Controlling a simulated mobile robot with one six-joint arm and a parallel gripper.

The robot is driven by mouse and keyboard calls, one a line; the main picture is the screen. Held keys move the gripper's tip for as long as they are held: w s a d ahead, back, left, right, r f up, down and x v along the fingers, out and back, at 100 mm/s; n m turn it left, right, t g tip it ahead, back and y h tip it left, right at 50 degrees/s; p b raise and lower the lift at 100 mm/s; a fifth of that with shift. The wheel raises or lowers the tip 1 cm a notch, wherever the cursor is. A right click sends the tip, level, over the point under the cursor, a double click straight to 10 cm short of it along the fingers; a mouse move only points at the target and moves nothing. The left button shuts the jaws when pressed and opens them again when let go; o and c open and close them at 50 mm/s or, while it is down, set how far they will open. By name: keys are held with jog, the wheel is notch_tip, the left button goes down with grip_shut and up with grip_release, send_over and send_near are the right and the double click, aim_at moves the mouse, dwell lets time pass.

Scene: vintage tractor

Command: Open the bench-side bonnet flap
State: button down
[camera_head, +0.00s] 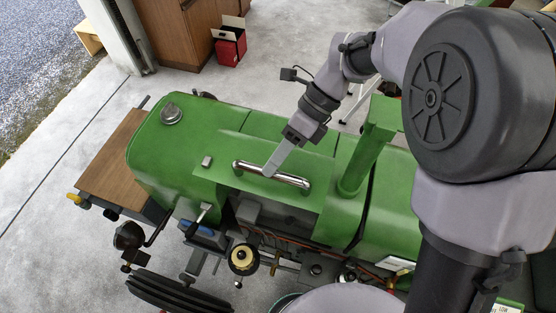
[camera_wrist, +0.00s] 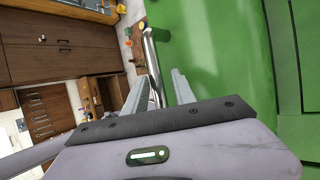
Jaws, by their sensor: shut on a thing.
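The green bonnet flap (camera_head: 230,186) is on the near side of the green tractor bonnet (camera_head: 160,140). Its lower edge stands over the exposed engine parts (camera_head: 262,220); I cannot tell exactly how far it is raised. A chrome bar handle (camera_head: 295,181) runs along the flap. My gripper (camera_head: 270,172) reaches down from the upper right and is shut on the handle near its middle. In the wrist view the handle (camera_wrist: 151,50) passes between the two fingers of my gripper (camera_wrist: 163,82), with green bonnet metal to the right. The fingers partly hide the handle.
A green upright stack (camera_head: 366,150) stands right of the flap. A wood-topped surface (camera_head: 112,155) is at the tractor's left end. Below the flap are a brass-coloured cap (camera_head: 243,259) and a black tyre (camera_head: 180,293). A red box (camera_head: 230,45) stands by wooden cabinets (camera_head: 175,30).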

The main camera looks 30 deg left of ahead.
jog(key=shift+w+d+f, duration=0.1)
jog(key=shift+w+f, duration=0.15)
jog(key=c, duration=1.5)
grip_release()
jog(key=shift+o, duration=1)
jog(key=shift+w, duration=0.25)
jog(key=shift+w+a+f, duration=0.15)
jog(key=shift+w+a, duration=0.05)
jog(key=shift+w, duration=0.45)
jog(key=shift+s, duration=0.5)
jog(key=shift+w, duration=0.1)
jog(key=shift+w, duration=0.1)
jog(key=shift+r, duration=0.25)
